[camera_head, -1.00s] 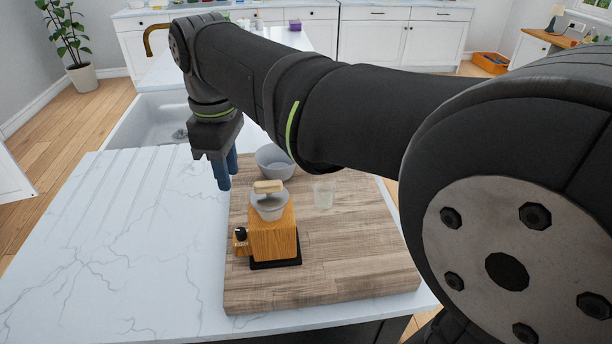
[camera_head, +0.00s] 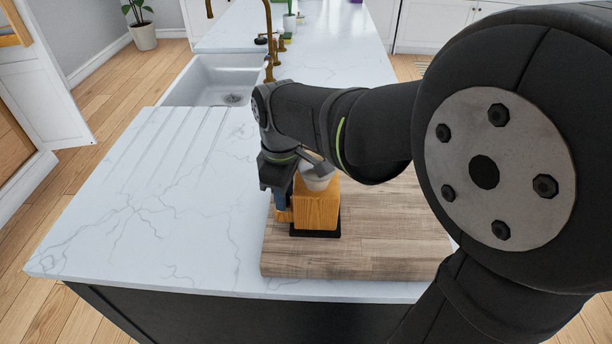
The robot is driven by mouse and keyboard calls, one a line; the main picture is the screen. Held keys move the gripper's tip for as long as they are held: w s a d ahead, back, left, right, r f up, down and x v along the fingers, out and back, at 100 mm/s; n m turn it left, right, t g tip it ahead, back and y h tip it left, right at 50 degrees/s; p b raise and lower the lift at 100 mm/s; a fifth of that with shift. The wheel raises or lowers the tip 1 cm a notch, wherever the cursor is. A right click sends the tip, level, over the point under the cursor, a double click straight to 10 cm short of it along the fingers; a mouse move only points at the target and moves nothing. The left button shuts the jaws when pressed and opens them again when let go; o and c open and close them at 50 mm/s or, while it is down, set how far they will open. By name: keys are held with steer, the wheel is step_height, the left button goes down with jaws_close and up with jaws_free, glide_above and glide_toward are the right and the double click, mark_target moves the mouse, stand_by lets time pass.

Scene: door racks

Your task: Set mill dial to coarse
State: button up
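The mill (camera_head: 317,208) is a wooden block on a black base, with a pale bowl-shaped hopper (camera_head: 316,181) on top. It stands upright on the wooden board. A small wooden part (camera_head: 284,215) sticks out at its lower left. The black dial seen there earlier is hidden now, behind or beside my fingers. My gripper (camera_head: 281,202) points down at the left side of the mill, its blue fingers just above the small wooden part. I cannot tell whether they touch the dial, or whether they are apart or closed.
The wooden board (camera_head: 385,246) has bare room right of the mill. The marble counter (camera_head: 180,235) is clear to the left, with a sink (camera_head: 213,80) and brass tap (camera_head: 269,45) behind. My arm covers the area behind the mill, where the bowl and glass stood.

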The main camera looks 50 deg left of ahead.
jaws_close()
steer(key=shift+n, duration=0.8)
jaws_free()
steer(key=shift+r, duration=0.1)
step_height(320, 180, up, 17)
steer(key=shift+r, duration=0.15)
